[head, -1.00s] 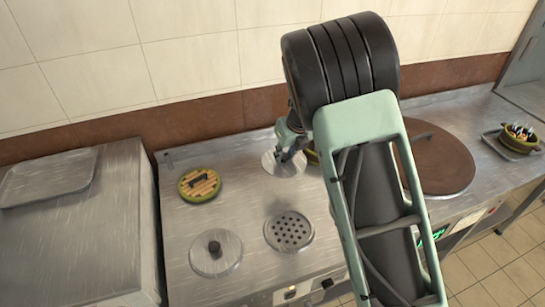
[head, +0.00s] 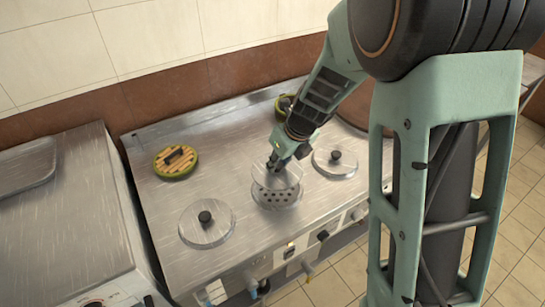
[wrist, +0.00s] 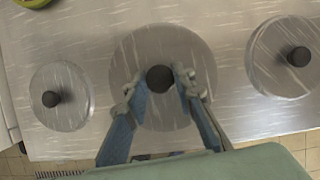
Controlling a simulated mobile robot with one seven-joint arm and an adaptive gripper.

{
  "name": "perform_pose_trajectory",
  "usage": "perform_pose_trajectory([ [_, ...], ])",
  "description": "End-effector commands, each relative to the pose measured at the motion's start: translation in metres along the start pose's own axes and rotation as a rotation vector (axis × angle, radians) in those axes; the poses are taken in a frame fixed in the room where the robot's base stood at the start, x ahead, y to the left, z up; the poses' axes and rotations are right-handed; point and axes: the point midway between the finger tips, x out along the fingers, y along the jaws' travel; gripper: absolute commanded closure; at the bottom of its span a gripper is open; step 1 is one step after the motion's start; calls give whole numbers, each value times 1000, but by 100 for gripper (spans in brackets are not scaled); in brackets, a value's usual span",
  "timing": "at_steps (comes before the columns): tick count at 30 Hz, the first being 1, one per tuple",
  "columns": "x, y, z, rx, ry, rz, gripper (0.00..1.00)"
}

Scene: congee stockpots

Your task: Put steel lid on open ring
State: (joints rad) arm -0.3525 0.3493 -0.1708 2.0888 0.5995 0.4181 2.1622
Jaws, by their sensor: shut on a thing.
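My gripper (head: 279,162) is shut on the black knob of a round steel lid (head: 286,177). It holds the lid above the open ring (head: 277,199), a round plate with dark holes on the stove's front row. The lid hides the ring's back part in the head view. In the wrist view, the gripper (wrist: 169,78) has a finger on each side of the knob. The held lid (wrist: 162,42) there hides the ring. I see a gap between lid and ring, so they look apart.
Another knobbed steel lid (head: 207,229) lies on the stove (head: 226,146) to the left, and one (head: 335,167) to the right. A green pot with a slatted wooden top (head: 175,162) stands at the back left. Another small green pot (head: 284,103) is behind my arm.

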Motion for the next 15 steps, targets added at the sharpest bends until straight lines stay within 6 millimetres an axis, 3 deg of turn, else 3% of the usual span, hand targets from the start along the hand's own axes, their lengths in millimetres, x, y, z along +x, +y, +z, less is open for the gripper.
perform_pose_trajectory([
  [8, 9, 0, -7, -2, -1, -1, 100],
  [15, 30, 0, -15, -1, -1, -1, 100],
])
